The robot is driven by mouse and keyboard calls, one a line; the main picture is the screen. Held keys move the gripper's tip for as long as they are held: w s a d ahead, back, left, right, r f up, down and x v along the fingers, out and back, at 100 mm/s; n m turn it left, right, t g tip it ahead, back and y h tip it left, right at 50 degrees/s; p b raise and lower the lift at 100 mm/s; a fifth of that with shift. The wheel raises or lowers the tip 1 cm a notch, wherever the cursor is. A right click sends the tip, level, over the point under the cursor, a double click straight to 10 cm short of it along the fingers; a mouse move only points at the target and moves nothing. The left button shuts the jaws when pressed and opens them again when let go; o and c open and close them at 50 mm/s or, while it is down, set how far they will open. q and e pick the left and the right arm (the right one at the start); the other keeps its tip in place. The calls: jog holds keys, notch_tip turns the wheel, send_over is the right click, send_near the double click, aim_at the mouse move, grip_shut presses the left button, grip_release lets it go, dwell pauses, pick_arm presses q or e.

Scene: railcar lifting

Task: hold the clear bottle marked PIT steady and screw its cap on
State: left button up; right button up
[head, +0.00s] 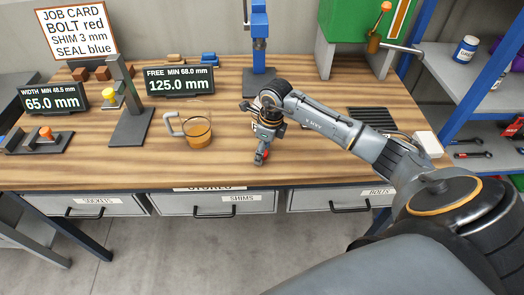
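I see no clear bottle marked PIT and no cap that I can make out in the head view. My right gripper (261,156) points down over the front middle of the wooden bench (330,168). Its fingertips are small and dark with a bit of red, and I cannot tell whether they are open or hold something. My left gripper is not in view.
Two gauge displays (180,82) (54,97) and their stands are at the left. A blue press (260,45) stands behind my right gripper, a green machine (365,35) at the back right. A blue shelf rack (475,90) is at the right. Drawers (230,203) line the bench front.

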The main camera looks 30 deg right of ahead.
jog(key=shift+c, duration=0.5)
jog(key=c, duration=0.8)
jog(key=shift+w+r+b, duration=0.1)
jog(key=shift+r+b, duration=0.45)
jog(key=shift+b, duration=0.15)
jog(key=shift+r+b, duration=0.5)
jog(key=shift+r, duration=0.1)
jog(key=s+a+r+b, duration=0.1)
jog(key=s+a+r, duration=0.1)
jog(key=s+r, duration=0.1)
jog(key=s+a+r+b, duration=0.2)
jog(key=s+r, duration=0.2)
jog(key=s, duration=0.1)
jog(key=s+a+r+b, duration=0.1)
jog(key=s+a+r, duration=0.1)
jog(key=s+r, duration=0.1)
jog(key=shift+s+a+r, duration=0.1)
jog(key=shift+s+r, duration=0.2)
jog(key=shift+s, duration=0.6)
